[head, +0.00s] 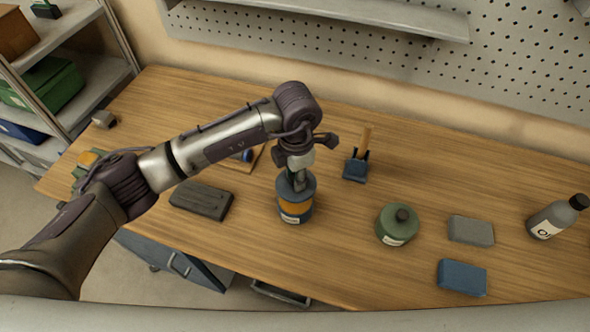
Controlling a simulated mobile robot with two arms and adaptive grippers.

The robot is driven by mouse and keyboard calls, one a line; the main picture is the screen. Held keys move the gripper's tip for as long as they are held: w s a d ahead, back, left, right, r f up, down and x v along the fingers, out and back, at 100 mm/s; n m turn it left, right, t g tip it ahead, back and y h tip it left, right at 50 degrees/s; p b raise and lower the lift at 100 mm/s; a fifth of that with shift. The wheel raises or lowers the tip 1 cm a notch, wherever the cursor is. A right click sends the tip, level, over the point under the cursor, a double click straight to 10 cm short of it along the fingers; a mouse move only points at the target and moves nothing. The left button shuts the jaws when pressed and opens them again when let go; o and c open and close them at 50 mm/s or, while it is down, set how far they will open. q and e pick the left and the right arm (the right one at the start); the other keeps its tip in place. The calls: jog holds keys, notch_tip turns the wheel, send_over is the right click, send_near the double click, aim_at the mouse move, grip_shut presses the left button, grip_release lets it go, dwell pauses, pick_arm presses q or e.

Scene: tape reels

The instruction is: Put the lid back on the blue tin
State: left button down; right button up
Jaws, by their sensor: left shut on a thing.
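The blue tin (296,217) stands upright near the middle of the table, with a white label on its front. My left gripper (298,181) points down above it and is shut on the grey-blue lid (307,190), at the lid's middle. The lid is over the tin's top. An orange strip shows between the lid and the tin's lower blue wall. I cannot tell from this angle whether the lid touches the rim. My right gripper is out of view.
A green tin with a dark knob (397,223), a grey block (470,230), a blue block (462,277) and a grey bottle (556,217) stand to the right. A blue holder (356,168) is behind. A dark grey block (201,200) lies left. The table (350,260) is clear in front.

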pick_arm(q)
jog(key=shift+a+f, duration=0.15)
jog(key=shift+f, duration=0.35)
notch_tip(320, 180, down, 4)
jog(key=b, duration=0.2)
jog(key=shift+b, duration=0.4)
jog(key=shift+f+b, duration=0.6)
jog(key=shift+f, duration=0.05)
jog(key=shift+b, duration=0.45)
dwell(0.5)
jog(key=shift+f+b, duration=0.15)
jog(key=shift+b, duration=0.35)
dwell(0.8)
